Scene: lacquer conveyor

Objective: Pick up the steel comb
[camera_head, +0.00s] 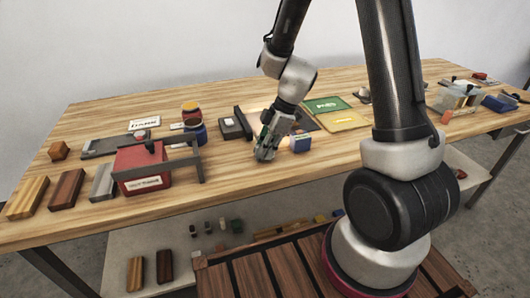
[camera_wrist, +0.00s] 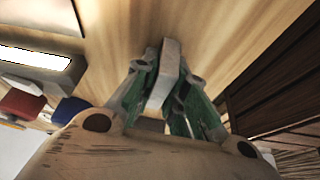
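My gripper (camera_head: 265,152) is low over the middle of the wooden table, near its front edge. In the wrist view its green-padded fingers (camera_wrist: 167,85) stand on both sides of a pale grey, flat bar and look closed against it. This bar, apparently the steel comb (camera_wrist: 171,62), points away from the palm; no teeth can be made out. In the head view the fingers hide it, and whether it touches the tabletop cannot be told.
A dark box (camera_head: 234,125) stands behind left. A red box (camera_head: 140,168) with a grey bar is further left. Green (camera_head: 326,104) and yellow (camera_head: 342,121) mats lie right. Bare wood lies in front.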

